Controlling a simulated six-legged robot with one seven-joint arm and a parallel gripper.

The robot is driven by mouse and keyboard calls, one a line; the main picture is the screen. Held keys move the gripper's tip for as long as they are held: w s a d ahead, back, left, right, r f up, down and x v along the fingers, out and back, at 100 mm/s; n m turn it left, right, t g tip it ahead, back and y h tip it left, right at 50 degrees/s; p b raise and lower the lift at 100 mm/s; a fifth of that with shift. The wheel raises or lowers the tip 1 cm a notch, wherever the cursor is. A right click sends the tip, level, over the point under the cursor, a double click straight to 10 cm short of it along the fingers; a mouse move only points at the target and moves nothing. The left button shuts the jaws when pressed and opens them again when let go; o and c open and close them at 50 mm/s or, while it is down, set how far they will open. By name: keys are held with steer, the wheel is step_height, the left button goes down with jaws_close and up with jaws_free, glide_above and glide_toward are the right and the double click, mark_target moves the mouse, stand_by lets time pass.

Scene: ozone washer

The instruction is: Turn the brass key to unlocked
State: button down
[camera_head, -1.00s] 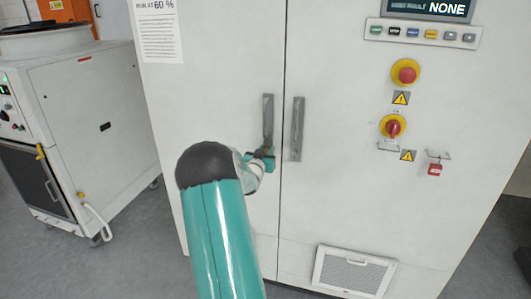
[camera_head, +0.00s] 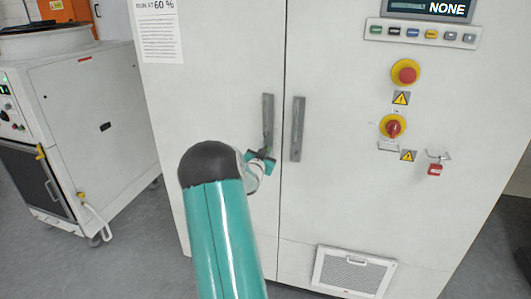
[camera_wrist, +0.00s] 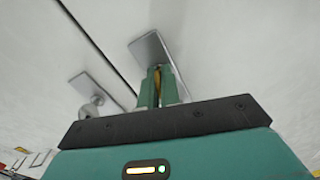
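My gripper (camera_wrist: 160,88) is in front of the cabinet's left door, with its two green fingers close together. A thin brass-coloured strip, which I take for the brass key (camera_wrist: 157,78), shows between the fingers, which appear closed on it. The key's tip is hidden, and how far it is turned cannot be told. The fingers point at a grey handle plate (camera_wrist: 149,47). In the head view, my gripper (camera_head: 263,158) is beside the lower end of the left door handle (camera_head: 268,118); the key cannot be made out there.
The right door handle (camera_head: 298,128) stands close across the door gap. Further right are a red emergency button (camera_head: 407,74), a red rotary switch (camera_head: 393,128) and a red padlock (camera_head: 434,169). A white machine (camera_head: 100,110) stands left of the cabinet.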

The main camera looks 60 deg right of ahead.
steer(key=m, duration=1.1)
steer(key=shift+m, duration=0.4)
steer(key=shift+r+m, duration=0.1)
steer(key=shift+m, duration=1.6)
steer(key=c, duration=1.6)
jaws_free()
steer(key=shift+a, duration=0.1)
steer(key=a, duration=0.4)
steer(key=s+a, duration=0.1)
steer(key=a, duration=0.4)
steer(key=s+a, duration=0.1)
steer(key=a, duration=0.3)
steer(key=shift+a, duration=0.25)
